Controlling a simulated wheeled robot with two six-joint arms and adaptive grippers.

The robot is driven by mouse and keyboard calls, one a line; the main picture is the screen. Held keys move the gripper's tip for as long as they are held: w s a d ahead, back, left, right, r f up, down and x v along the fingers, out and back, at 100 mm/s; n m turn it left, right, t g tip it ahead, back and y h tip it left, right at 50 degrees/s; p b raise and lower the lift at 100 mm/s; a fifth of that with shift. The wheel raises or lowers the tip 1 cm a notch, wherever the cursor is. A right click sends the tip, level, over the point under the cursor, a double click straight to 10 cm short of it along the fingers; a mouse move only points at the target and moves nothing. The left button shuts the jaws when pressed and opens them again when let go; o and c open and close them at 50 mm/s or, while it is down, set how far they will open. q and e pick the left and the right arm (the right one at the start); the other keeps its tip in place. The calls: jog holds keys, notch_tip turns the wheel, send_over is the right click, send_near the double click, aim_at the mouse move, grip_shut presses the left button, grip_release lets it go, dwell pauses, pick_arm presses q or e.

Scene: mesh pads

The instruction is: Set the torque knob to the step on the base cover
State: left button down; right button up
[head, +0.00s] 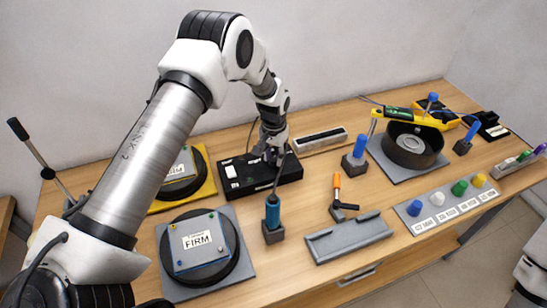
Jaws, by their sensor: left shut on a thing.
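A round black base with a cover labelled FIRM (197,240) sits on a grey pad at front left. A similar cover, also labelled FIRM (181,171), sits on a yellow pad behind, partly hidden by my left arm. My right gripper is not in view.
An orange-handled tool (337,188), a grey tray (348,238), a black round pot (412,146) and a rack of coloured knobs (447,203) stand to the right. Bare wood shows between them.

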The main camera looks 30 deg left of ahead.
aim_at(274, 158)
pick_arm(q)
jog(key=n, duration=0.3)
jog(key=shift+s+f+n+b, duration=0.15)
jog(key=shift+f+n+b, duration=0.15)
jog(key=shift+b, duration=0.1)
jog(key=shift+n, duration=1.8)
jog(key=c, duration=0.8)
grip_release()
jog(key=shift+w+r, duration=0.1)
jog(key=shift+w, duration=0.1)
notch_tip(274, 158, up, 12)
jog(key=shift+f, duration=0.1)
